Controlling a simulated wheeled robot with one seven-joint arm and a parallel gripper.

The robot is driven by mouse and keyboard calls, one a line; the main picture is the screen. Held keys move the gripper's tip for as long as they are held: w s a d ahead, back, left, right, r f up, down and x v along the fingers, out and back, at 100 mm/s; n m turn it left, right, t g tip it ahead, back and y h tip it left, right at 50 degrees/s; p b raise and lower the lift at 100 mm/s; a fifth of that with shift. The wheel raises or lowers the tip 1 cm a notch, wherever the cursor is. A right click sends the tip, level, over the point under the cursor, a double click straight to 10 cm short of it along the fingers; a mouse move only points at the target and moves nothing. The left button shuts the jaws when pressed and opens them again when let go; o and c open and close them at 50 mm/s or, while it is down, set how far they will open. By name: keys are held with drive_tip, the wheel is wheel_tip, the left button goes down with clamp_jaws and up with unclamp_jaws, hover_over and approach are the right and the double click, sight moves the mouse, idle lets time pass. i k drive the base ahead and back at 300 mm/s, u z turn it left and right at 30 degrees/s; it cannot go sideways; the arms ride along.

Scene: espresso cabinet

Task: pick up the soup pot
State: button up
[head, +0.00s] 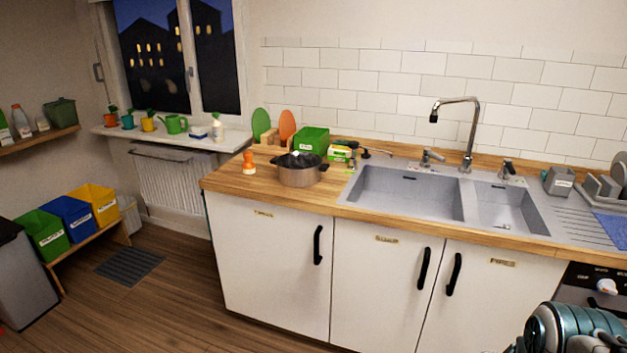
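The soup pot (299,177) is a metal pot with a dark, blackish top and small side handles. It stands upright on the wooden counter (236,184), left of the sink. I cannot tell whether its dark top is a lid or the inside. Part of my teal and grey arm shows in the bottom right corner, far from the pot. My gripper's fingers are not visible.
A small orange and white item (249,162) stands left of the pot. A green bin (311,141) and cutting boards (287,126) are behind it. The double sink (410,190) with a tall tap (467,130) lies to its right. White cabinets (270,260) front the counter; open floor lies left.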

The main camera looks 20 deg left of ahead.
sight(295, 170)
drive_tip(key=u, duration=1.5)
drive_tip(key=i, duration=1.1)
drive_tip(key=u, duration=0.55)
drive_tip(key=i, duration=1.45)
drive_tip(key=z, duration=1.15)
drive_tip(key=i, duration=0.9)
drive_tip(key=z, duration=0.95)
